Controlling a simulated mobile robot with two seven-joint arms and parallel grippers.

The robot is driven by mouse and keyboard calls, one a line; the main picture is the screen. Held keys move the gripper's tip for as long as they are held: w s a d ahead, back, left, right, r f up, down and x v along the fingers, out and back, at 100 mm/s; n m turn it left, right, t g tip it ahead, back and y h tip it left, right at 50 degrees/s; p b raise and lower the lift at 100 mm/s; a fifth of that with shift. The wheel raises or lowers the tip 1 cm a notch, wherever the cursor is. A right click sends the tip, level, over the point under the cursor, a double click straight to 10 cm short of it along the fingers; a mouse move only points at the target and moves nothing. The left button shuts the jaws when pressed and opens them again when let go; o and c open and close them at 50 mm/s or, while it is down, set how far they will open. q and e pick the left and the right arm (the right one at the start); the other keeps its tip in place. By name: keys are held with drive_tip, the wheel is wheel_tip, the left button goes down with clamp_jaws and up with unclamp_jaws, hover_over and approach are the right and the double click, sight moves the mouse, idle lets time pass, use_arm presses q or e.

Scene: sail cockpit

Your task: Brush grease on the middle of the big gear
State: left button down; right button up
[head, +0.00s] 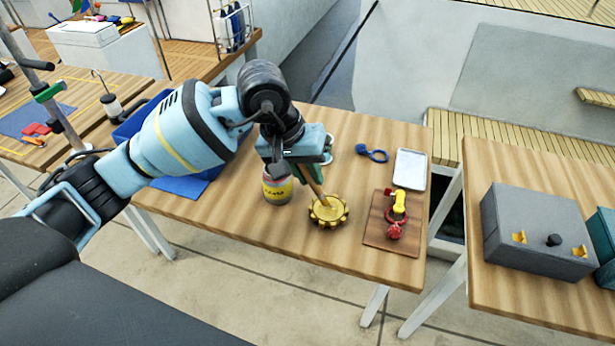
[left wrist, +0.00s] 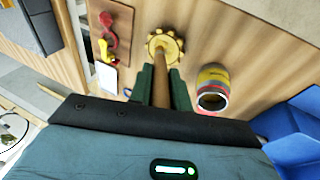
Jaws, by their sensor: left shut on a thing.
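The big gear (head: 323,218) is golden and toothed and lies flat on the wooden table. It also shows in the left wrist view (left wrist: 155,38). My left gripper (head: 304,172) is shut on a brush with a wooden handle (head: 314,189), above and just behind the gear. The handle slants down toward the middle of the gear; in the left wrist view it runs between the green fingers (left wrist: 161,85) to the gear. I cannot tell whether the brush tip touches it. An open grease tin (head: 277,190) with a yellow and red label stands left of the gear. My right gripper is not in view.
Right of the gear lies a brown board (head: 391,240) with yellow and red shackle-like parts. A white tray (head: 410,169) and a blue looped item (head: 371,154) lie behind. A blue bin (head: 141,121) is at the left. A grey case (head: 535,231) sits on the right table.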

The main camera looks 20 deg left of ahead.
use_arm(q)
drive_tip(key=shift+r+p, duration=0.6)
drive_tip(key=shift+r, duration=1.1)
drive_tip(key=shift+d+f, duration=0.1)
drive_tip(key=shift+f, duration=0.05)
drive_tip(key=shift+d+f+b, duration=0.3)
drive_tip(key=shift+d+f, duration=0.1)
drive_tip(key=shift+d, duration=0.05)
drive_tip(key=shift+d+r, duration=0.1)
